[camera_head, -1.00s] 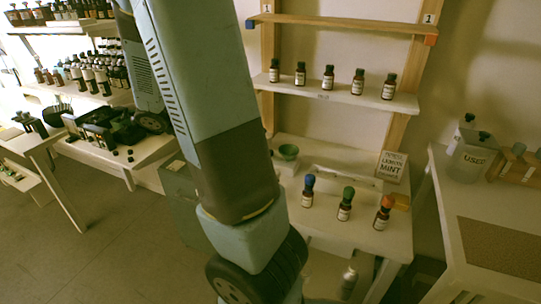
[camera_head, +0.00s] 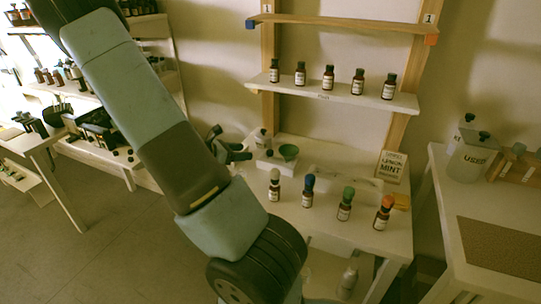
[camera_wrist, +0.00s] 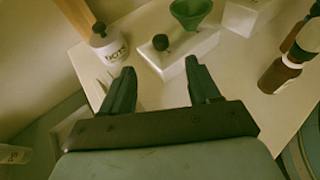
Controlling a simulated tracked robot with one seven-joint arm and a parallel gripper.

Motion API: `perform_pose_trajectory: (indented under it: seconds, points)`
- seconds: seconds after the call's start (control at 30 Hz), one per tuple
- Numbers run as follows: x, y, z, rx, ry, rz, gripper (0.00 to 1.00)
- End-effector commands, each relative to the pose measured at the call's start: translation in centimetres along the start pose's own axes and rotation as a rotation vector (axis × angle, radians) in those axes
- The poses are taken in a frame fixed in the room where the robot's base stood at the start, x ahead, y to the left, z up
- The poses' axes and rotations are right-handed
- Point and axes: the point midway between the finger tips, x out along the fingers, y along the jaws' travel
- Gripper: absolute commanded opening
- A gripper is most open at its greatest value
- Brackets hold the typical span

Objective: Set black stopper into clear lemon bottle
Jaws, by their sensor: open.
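A small black stopper (camera_wrist: 161,42) sits on a white block (camera_wrist: 203,44) in the wrist view. In the head view the block (camera_head: 282,165) is at the back left of the work table. My gripper (camera_wrist: 160,65) is open and empty, its fingers pointing toward the block with the stopper between their directions but apart from them. It also shows in the head view (camera_head: 235,144). A pale labelled bottle (camera_wrist: 115,49) with a dark top stands left of the block; its label is not fully readable. I cannot tell which bottle is the clear lemon one.
Amber bottles with beige (camera_head: 274,187), blue (camera_head: 308,192), green (camera_head: 345,205) and orange (camera_head: 382,214) tops stand along the table front. A lemon mint card (camera_head: 391,167) stands behind. Several bottles line the shelf (camera_head: 330,96) above.

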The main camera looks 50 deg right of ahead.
Motion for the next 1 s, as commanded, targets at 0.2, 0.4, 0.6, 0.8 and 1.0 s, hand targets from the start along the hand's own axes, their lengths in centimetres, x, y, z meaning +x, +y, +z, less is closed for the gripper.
perform_pose_trajectory:
  seconds: [0.2, 0.4, 0.6, 0.8, 1.0]
  points:
    - [4.0, -0.1, 0.0, 0.0, 0.0, -0.004, 0.61]
    - [6.0, -0.1, 0.0, 0.001, 0.001, -0.002, 0.61]
    - [7.2, -0.1, 0.0, 0.001, 0.001, -0.003, 0.61]
    - [9.9, 0.1, 0.1, 0.001, 0.001, -0.005, 0.61]
    - [11.5, 0.1, 0.1, 0.002, 0.001, -0.002, 0.61]
